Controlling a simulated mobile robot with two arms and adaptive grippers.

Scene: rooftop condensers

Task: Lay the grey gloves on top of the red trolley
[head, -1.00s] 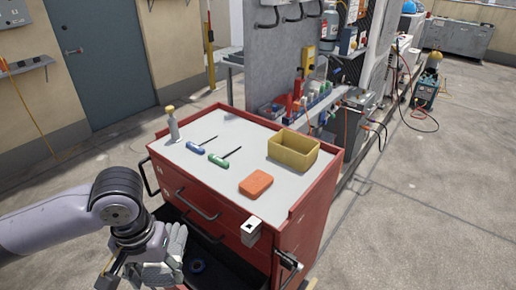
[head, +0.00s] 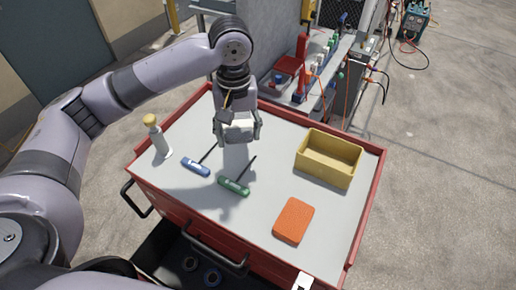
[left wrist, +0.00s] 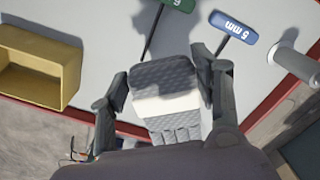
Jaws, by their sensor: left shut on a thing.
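The red trolley (head: 372,190) has a light grey top with a raised red rim. My left gripper (head: 238,136) is over the far part of that top, its fingers pointing down and shut on the grey gloves (head: 240,131). In the left wrist view the gloves (left wrist: 165,92) show between the two fingers as a folded bundle with dark and pale bands. The gloves look close over the top; I cannot tell whether they touch it. My right gripper is not in view.
A drawer (head: 180,262) stands open at the front.

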